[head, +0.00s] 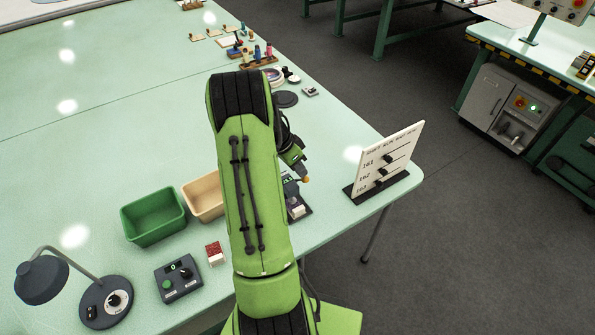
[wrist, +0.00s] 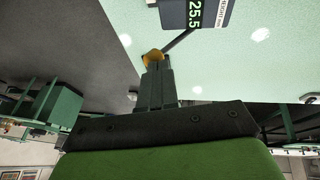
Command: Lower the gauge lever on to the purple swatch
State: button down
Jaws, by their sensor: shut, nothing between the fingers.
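My gripper (head: 303,173) is shut and empty, its fingers pointing down beside the gauge. In the wrist view the shut fingertips (wrist: 154,70) are right at the orange knob (wrist: 153,56) on the end of the gauge lever (wrist: 180,39); I cannot tell whether they touch it. The knob also shows just below the fingers in the head view (head: 306,179). In the head view the gauge base (head: 304,212) is partly hidden behind my arm. I cannot make out the purple swatch in either view.
A white board (head: 387,160) with numbered rows stands right of the gauge, near the table edge. A green bin (head: 153,216), a beige bin (head: 203,196), a control box (head: 178,279) and a lamp (head: 42,279) are on the left. Thread spools (head: 258,54) stand farther back.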

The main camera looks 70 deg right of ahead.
jog(key=s+a+f+t+h+b, duration=0.1)
jog(key=s+b, duration=0.1)
jog(key=b, duration=0.3)
jog(key=shift+a+f+b, duration=0.3)
jog(key=shift+a+f, duration=0.05)
jog(key=shift+a, duration=0.05)
jog(key=shift+w+r, duration=0.1)
jog(key=d+p+v, duration=0.2)
jog(key=p+v, duration=0.2)
jog(key=v, duration=1)
jog(key=shift+w, duration=0.4)
jog(key=shift+r, duration=0.1)
